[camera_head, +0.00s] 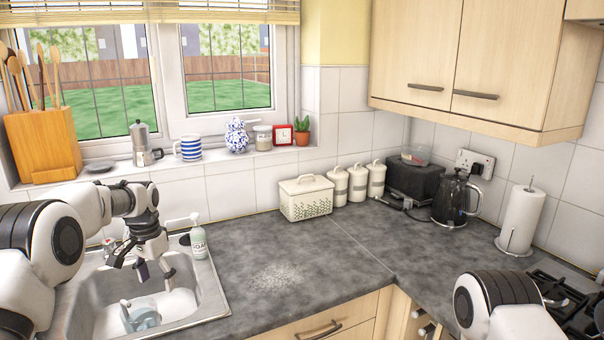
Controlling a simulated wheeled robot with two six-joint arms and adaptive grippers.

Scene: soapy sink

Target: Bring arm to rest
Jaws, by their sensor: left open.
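My left arm comes in from the left, and its gripper (143,268) hangs over the metal sink (215,295), fingers pointing down. The gripper is open, and I see nothing between its fingers. Below it, in white suds, a pale blue-grey item (142,317) sits in the sink, partly covered; I cannot tell exactly what it is. My right arm shows at the lower right as a white and black link above the counter's edge; its gripper is out of view.
A soap bottle (198,241) stands behind the sink's right corner. The dark counter (270,235) is mostly clear, with a pale powdery patch. A bread bin (306,198), canisters, toaster, kettle (453,199) and paper roll (521,221) line the back. A hob (570,300) lies at right.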

